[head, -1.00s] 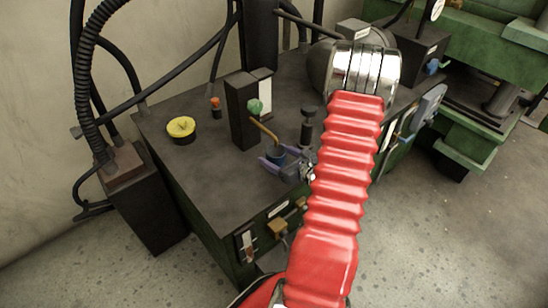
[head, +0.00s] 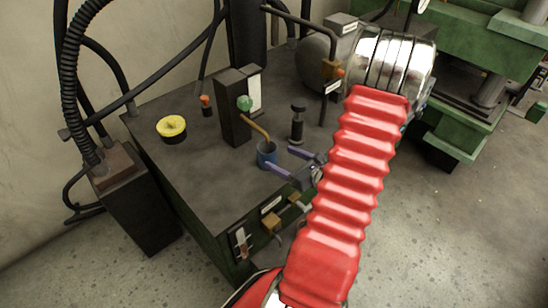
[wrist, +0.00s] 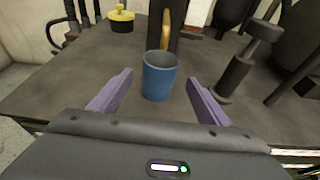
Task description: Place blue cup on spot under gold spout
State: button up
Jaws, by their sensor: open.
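The blue cup (head: 267,154) stands upright on the dark bench top, under the end of the gold spout (head: 257,127). The spout slopes down from a dark post with a green knob (head: 244,103). In the wrist view the cup (wrist: 159,78) is ahead of my gripper (wrist: 160,82), with the spout (wrist: 166,30) behind it. My gripper (head: 284,161) is open, with purple fingers spread apart and clear of the cup on both sides. Any marked spot beneath the cup is hidden.
A yellow-topped black container (head: 172,128) stands on the left of the bench. A black plunger-like post (head: 298,122) stands right of the cup. An orange-topped piece (head: 206,103) is farther back. Bench top left of the cup is clear.

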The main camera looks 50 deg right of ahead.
jog(key=shift+v, duration=1.85)
jog(key=w+a+r+n+g+y, duration=0.25)
jog(key=a+n, duration=0.35)
jog(key=a, duration=0.3)
jog(key=w+a+r+n+g+y, duration=0.1)
jog(key=a+r+n+g+y, duration=0.25)
jog(key=a+n, duration=0.5)
jog(key=w+a+r+n+g+y, duration=0.2)
jog(key=a+r+n+y, duration=0.15)
jog(key=a, duration=0.65)
jog(key=s+a+r+n+h, duration=0.3)
jog(key=r+n, duration=0.3)
jog(key=n, duration=0.3)
jog(key=s+a+r+n+g+h, duration=0.1)
jog(key=s+a+r+n+h, duration=0.3)
jog(key=n, duration=0.6)
notch_tip(320, 180, up, 3)
jog(key=shift+s+a+f+h, duration=0.2)
jog(key=shift+s+a+h, duration=0.2)
jog(key=shift+a, duration=0.6)
